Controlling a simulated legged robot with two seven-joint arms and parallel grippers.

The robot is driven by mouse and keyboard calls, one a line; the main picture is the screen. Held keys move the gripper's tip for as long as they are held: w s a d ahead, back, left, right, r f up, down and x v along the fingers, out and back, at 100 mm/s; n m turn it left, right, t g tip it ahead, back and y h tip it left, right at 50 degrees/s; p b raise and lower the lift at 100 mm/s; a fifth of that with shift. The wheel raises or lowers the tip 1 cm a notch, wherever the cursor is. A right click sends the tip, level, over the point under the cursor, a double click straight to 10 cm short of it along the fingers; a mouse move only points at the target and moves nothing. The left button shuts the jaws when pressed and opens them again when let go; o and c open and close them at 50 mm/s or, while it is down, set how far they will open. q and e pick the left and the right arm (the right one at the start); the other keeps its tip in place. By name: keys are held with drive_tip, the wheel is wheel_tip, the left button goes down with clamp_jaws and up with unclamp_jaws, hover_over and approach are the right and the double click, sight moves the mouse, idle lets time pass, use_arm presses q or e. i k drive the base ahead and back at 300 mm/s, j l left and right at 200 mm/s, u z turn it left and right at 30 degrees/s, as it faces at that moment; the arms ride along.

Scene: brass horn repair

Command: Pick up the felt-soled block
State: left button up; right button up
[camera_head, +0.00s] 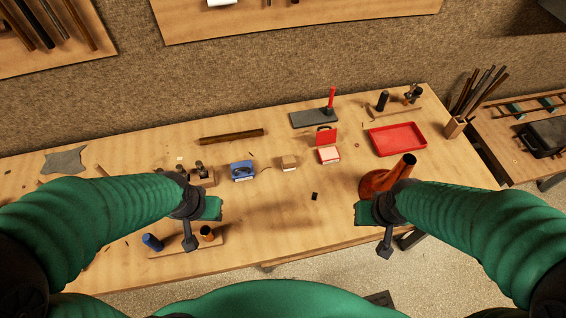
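A small tan wooden block (289,163) sits near the middle of the workbench (265,210). It looks most like the felt-soled block, but its underside is hidden, so I cannot see any felt. My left gripper (200,228) is left of the block and nearer to me, apart from it. My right gripper (375,230) is to the right and nearer to me, also apart from it. I see nothing held in either gripper. The finger gaps are not clear from this angle.
A blue boxed item (242,170) stands left of the block. An open red box (329,155) is to its right. A copper-coloured horn part (385,178) stands behind my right gripper. A red tray (397,139) lies farther back. Bare bench lies in front of the block.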

sight(288, 162)
drive_tip(key=u, duration=1.25)
drive_tip(key=l+u, duration=0.3)
drive_tip(key=l, duration=0.6)
